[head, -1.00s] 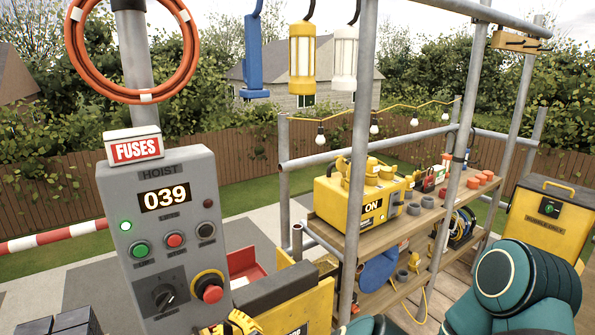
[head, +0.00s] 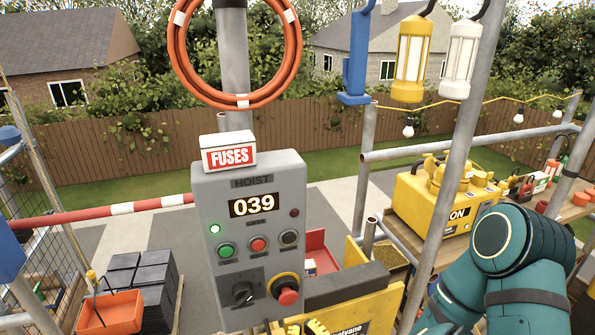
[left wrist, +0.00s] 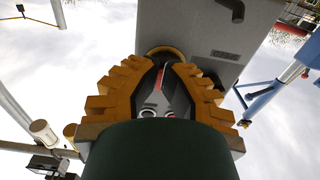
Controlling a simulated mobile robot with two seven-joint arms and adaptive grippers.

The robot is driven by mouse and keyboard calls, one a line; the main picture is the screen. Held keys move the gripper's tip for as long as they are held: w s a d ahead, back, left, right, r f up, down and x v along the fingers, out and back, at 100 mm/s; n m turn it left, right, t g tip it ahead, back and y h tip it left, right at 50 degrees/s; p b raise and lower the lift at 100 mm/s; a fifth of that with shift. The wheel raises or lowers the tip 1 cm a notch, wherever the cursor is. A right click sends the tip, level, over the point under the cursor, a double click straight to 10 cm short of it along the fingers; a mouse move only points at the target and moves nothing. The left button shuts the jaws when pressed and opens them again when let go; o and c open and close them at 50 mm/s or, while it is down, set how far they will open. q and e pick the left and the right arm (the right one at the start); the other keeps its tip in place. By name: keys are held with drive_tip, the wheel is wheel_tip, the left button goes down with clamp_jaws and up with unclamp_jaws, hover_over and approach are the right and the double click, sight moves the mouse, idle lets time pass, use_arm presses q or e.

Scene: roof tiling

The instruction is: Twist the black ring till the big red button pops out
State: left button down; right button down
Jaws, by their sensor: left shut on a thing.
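The big red button (head: 288,297) sits at the lower right of the grey hoist panel (head: 210,185), in front of a yellow collar (head: 285,279). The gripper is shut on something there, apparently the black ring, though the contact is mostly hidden. My right gripper is not in view.
The panel also carries a black rotary switch (head: 243,293), small buttons and a display reading 039. A fuses box (head: 229,155) tops it. A scaffold pole (head: 455,150) and a yellow generator (head: 425,205) stand to the right. An orange hose (head: 292,50) hangs above.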

use_arm(q)
drive_tip(key=x, duration=0.6)
drive_tip(key=shift+w, duration=0.15)
drive_tip(key=shift+r, duration=0.1)
drive_tip(key=shift+w, duration=0.1)
